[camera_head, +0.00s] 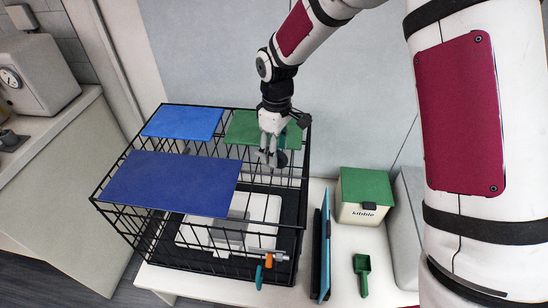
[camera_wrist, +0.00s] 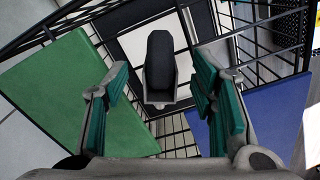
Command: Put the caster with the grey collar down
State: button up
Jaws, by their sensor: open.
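My gripper (camera_head: 270,162) points down at the back right of the black wire cage (camera_head: 128,240), beside a green panel. Its two teal-padded fingers are spread apart in the wrist view (camera_wrist: 158,88). A pale tray (camera_head: 265,212) lies inside the cage.
Blue panels (camera_head: 170,182) and a green panel (camera_head: 245,127) cover parts of the cage top. A teal and orange piece (camera_head: 267,262) is at the cage front. To the right are a blue-edged upright panel (camera_head: 325,245), a kibble box (camera_head: 362,213) and a green scoop (camera_head: 362,272).

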notch_tip(320, 180, down, 2)
jog(key=shift+f, duration=0.1)
grip_shut()
jog(key=shift+r, duration=0.2)
